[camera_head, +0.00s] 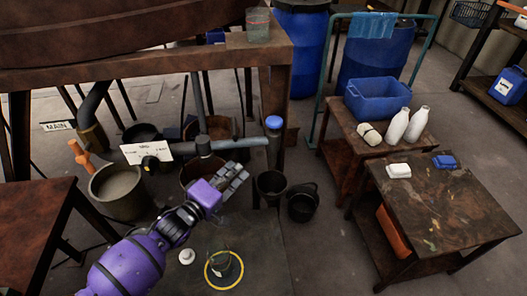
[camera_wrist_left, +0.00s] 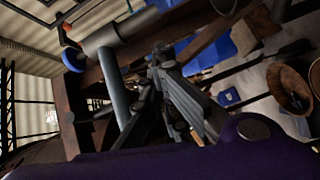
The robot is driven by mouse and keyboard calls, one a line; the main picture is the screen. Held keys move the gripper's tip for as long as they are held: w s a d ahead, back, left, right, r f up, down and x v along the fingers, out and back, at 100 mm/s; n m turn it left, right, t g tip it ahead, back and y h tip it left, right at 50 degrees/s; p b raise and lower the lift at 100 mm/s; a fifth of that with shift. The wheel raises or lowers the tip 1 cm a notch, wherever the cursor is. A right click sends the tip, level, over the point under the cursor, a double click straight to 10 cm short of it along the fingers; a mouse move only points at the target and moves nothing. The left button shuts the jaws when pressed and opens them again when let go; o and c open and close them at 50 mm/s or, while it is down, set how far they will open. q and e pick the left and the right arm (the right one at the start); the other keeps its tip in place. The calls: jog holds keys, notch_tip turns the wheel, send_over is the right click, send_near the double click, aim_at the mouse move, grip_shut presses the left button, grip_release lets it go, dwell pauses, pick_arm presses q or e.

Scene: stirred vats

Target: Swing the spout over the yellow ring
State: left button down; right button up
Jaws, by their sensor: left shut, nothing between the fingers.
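The spout (camera_head: 235,144) is a grey pipe running sideways under the wooden beam, with a blue-capped upright piece (camera_head: 274,124) at its right end. In the left wrist view, the grey pipe (camera_wrist_left: 116,90) and blue cap (camera_wrist_left: 74,59) show at upper left. My left gripper (camera_head: 241,174) is shut and empty, just below the pipe in the picture. Whether it touches the pipe is unclear. My right gripper is out of view.
A grey bucket (camera_head: 118,195) stands left of my arm. Dark buckets (camera_head: 302,205) stand right of my gripper. A paint-stained table (camera_head: 450,215) is at right. An orange handle (camera_head: 80,155) and a white sign (camera_head: 146,152) are at left. The floor right of the ring is clear.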

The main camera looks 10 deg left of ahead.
pick_arm(q)
jog(key=w+d+n, duration=0.2)
jog(key=w+d, duration=0.2)
jog(key=w, duration=0.5)
jog(key=shift+r+n, duration=0.4)
jog(key=shift+r, duration=0.05)
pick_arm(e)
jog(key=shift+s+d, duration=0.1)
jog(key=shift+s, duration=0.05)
pick_arm(q)
jog(key=shift+h, duration=0.4)
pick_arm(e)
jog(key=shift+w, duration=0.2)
